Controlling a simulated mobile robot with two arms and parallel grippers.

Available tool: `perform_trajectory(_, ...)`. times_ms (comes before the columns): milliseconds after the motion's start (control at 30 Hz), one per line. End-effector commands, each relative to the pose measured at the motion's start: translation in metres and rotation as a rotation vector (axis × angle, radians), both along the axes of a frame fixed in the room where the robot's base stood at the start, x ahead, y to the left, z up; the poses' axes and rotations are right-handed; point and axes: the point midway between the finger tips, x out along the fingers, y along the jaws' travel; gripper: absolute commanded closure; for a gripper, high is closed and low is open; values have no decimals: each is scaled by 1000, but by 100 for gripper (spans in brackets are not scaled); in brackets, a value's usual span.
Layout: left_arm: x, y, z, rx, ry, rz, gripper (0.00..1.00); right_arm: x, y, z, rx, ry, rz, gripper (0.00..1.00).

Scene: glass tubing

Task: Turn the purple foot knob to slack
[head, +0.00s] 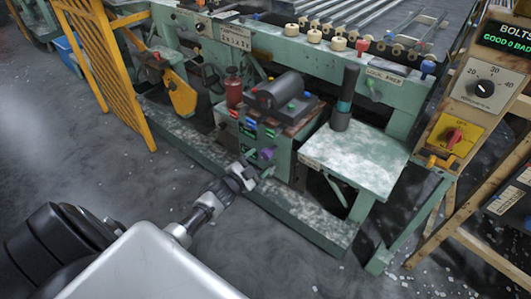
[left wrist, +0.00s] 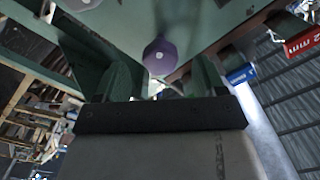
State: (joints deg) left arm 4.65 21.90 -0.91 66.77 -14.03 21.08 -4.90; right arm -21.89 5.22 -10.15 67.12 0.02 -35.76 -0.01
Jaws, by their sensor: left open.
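The purple foot knob (head: 266,153) sticks out low on the front of the green machine housing, below a row of coloured tags. My left gripper (head: 243,174) is just in front of it, slightly left and lower in the head view. In the left wrist view the purple knob (left wrist: 160,57) shows as a round end with a pale centre dot, beyond and between the two fingers. The left gripper (left wrist: 160,82) is open, with nothing between its fingers. Whether a finger touches the knob cannot be told. My right gripper is not in view.
A floor-level rail (head: 300,217) runs below. A yellow guard (head: 105,60) stands left. The grey floor in front is open.

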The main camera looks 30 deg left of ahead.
Motion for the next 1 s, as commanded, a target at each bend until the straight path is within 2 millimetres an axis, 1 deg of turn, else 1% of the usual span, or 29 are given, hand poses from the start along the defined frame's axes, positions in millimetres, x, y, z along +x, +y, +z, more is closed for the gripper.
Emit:
perform_trajectory(33,-12,1,1,0,3,0,30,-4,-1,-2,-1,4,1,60)
perform_trajectory(100,-24,2,1,0,2,1,30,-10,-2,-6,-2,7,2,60)
perform_trajectory(200,-36,3,0,0,1,1,30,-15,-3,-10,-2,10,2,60)
perform_trajectory(300,-44,4,0,0,-1,1,30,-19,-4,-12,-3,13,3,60)
perform_trajectory(433,-47,4,0,0,-1,1,30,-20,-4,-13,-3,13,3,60)
perform_trajectory(900,-47,4,0,0,1,1,30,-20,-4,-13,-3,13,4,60)
perform_trajectory(967,-48,3,-4,-4,10,4,30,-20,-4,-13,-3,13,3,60)
perform_trajectory(1000,-51,2,-10,-12,29,10,30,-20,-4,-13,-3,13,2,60)
